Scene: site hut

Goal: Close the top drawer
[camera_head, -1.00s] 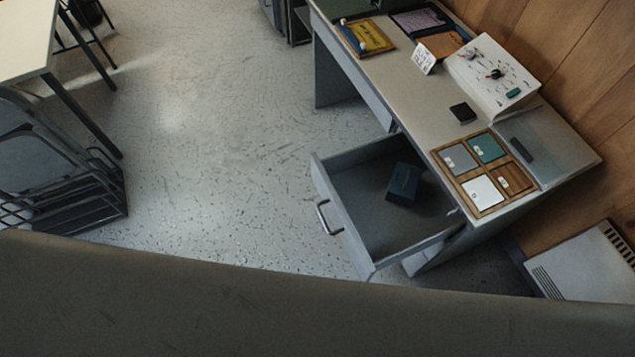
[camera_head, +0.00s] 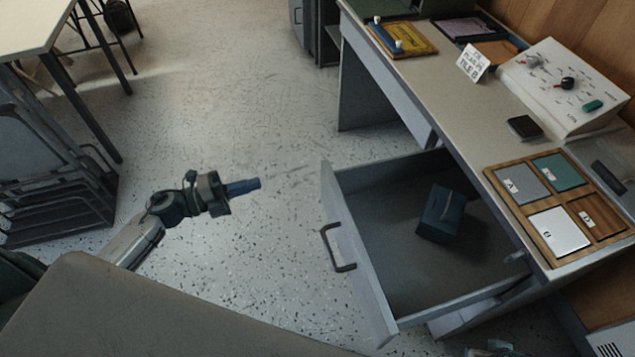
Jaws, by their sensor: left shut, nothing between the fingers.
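The top drawer (camera_head: 357,262) of the grey desk is pulled far out, its front facing left with a dark bar handle (camera_head: 337,248). A dark blue box (camera_head: 441,214) lies inside it. My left gripper (camera_head: 257,184) is shut and empty, with its fingers pointing right. It is over the floor to the left of the drawer front, clearly apart from the handle. A small part of what looks like my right gripper (camera_head: 490,349) shows at the bottom edge, right of the drawer; its fingers cannot be made out.
The desk top (camera_head: 467,112) holds a wooden tray with coloured tiles (camera_head: 532,240), a black block (camera_head: 524,128), a white panel with knobs (camera_head: 566,88) and a yellow board (camera_head: 404,39). A dark rack (camera_head: 62,192) stands at left.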

